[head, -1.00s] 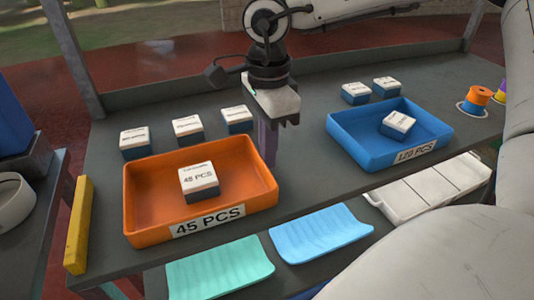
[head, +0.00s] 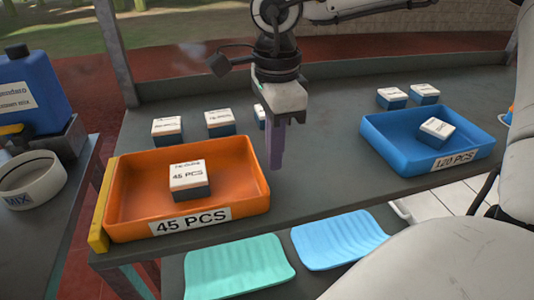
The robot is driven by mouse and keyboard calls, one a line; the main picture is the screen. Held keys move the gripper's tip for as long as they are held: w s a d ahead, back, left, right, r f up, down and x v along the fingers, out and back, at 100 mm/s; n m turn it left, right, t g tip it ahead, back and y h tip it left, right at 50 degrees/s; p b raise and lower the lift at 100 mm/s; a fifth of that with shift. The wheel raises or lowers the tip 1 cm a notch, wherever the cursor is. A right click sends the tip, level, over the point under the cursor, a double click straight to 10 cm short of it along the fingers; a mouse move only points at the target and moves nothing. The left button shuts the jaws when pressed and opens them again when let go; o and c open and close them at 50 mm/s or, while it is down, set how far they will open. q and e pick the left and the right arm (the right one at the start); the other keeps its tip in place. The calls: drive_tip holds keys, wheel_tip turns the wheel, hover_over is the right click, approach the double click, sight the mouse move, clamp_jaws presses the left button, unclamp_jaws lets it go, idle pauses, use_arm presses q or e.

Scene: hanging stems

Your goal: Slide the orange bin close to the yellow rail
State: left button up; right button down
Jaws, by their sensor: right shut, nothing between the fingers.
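The orange bin (head: 240,205), labelled "45 PCS", sits at the left end of the grey bench. Its left wall is right beside the yellow rail (head: 98,225) on the bench's left edge; I cannot tell whether they touch. A white-topped, dark-based box (head: 190,181) is inside the bin. My right gripper (head: 276,163) points down just right of the bin's right wall, shut and empty, seemingly with a thin gap to the wall. My left gripper is not in view.
A blue bin (head: 373,154), labelled "120 PCS", stands at the right with a box inside. Several small boxes (head: 167,130) stand behind the bins, one partly hidden by my gripper. The bench between the bins is clear. A blue jug (head: 30,100) and white ring (head: 32,182) are at the left.

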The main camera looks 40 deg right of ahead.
drive_tip(key=shift+s+d, duration=0.25)
drive_tip(key=shift+d, duration=0.25)
drive_tip(key=shift+s+d, duration=0.2)
drive_tip(key=shift+d, duration=0.25)
wheel_tip(320, 180, up, 10)
drive_tip(key=p, duration=0.1)
drive_tip(key=shift+s, duration=0.1)
